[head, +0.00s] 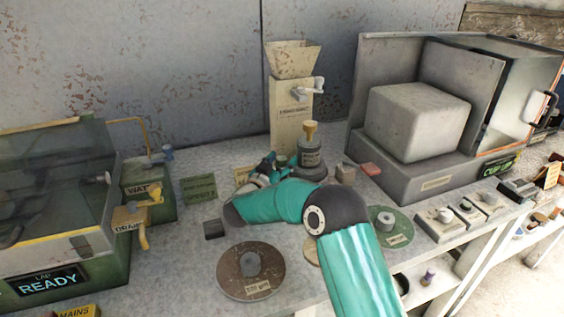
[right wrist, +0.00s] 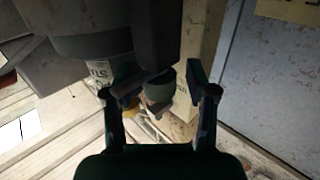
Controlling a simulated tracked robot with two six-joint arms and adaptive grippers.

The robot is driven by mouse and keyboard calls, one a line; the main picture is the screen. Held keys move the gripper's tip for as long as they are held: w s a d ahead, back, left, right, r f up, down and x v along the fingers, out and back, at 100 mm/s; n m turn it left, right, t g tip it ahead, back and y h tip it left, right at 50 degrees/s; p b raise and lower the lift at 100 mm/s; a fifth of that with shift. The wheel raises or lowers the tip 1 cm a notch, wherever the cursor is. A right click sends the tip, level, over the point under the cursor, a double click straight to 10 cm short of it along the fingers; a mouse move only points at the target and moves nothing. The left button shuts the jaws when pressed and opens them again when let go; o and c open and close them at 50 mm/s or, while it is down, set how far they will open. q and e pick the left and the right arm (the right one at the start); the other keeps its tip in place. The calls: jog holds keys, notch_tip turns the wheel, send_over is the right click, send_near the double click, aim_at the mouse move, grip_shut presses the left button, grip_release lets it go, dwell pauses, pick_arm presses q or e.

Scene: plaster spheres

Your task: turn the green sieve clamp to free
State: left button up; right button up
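My right gripper (head: 262,172) is at the mid-bench, just left of a grey stacked cylinder (head: 311,158) with a yellow top. In the right wrist view the fingers of my right gripper (right wrist: 168,84) stand apart. A small dull green-grey knob (right wrist: 160,92) shows between or just beyond them; I cannot tell whether they touch it. It may be the sieve clamp, but its setting is not readable. In the head view the gripper and forearm hide that spot. My left gripper is not in view.
A beige hopper mill (head: 291,105) stands behind the gripper. A large grey open-fronted cabinet (head: 425,120) is at right and a glass-lidded lap machine (head: 50,200) at left. A brown disc (head: 235,279) and a green disc (head: 400,238) lie on the near bench.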

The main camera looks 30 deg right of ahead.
aim_at(279, 164)
jog(key=shift+v, duration=3.75)
